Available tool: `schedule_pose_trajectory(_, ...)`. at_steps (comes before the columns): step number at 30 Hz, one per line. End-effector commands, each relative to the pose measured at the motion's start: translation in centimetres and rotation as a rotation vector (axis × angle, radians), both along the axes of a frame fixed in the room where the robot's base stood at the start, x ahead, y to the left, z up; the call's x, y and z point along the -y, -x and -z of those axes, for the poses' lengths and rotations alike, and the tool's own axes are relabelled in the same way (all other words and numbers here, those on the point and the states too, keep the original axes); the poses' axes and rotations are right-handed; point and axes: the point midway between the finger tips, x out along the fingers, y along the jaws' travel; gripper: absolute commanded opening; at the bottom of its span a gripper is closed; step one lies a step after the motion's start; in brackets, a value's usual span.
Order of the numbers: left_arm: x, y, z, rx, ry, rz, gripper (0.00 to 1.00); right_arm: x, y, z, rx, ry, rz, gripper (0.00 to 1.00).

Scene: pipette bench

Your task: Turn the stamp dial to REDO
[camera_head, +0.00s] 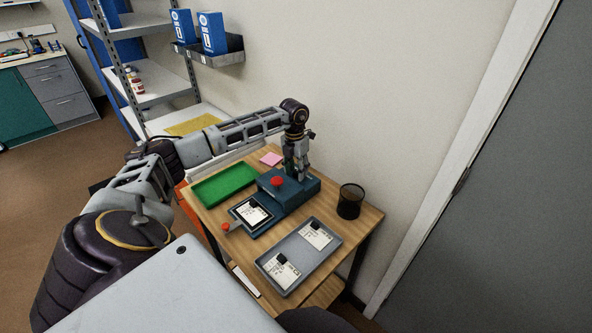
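The stamp device is a blue box (302,192) on the wooden table, with a red round knob (278,181) on its top. A dark plate in front of it holds a white card (251,213), and a small red-tipped handle (226,227) sticks out at its left. My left gripper (303,178) points down at the back part of the box's top, right of the red knob. Its fingers look at or just above the box; contact is unclear, and so is whether they are open. I cannot make out the dial or its markings; the gripper covers that area. My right gripper is not in view.
A green tray (222,186) lies left of the box, with pink notes (270,159) behind it. A grey tray (297,250) with two cards lies in front. A black mesh cup (350,203) stands at the right. A wall is close behind the table (330,211).

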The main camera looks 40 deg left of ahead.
Motion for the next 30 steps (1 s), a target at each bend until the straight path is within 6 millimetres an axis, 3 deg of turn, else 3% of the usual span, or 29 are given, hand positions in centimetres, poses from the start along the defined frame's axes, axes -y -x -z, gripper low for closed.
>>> schedule_pose_trajectory(2, 0.0, 0.0, 0.0, 0.000, 0.000, 0.000, 0.31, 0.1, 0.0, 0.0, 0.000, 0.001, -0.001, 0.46)
schedule_pose_trajectory(9, 0.0, 0.0, 0.0, 0.000, 0.000, 0.000, 0.01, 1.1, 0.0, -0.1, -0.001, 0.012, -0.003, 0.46)
schedule_pose_trajectory(17, 0.0, 0.0, 0.0, 0.000, 0.000, 0.027, 0.00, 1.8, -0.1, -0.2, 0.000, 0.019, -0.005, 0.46)
schedule_pose_trajectory(30, 0.0, -0.1, -0.1, 0.000, 0.000, 0.235, 0.00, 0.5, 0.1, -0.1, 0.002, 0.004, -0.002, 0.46)
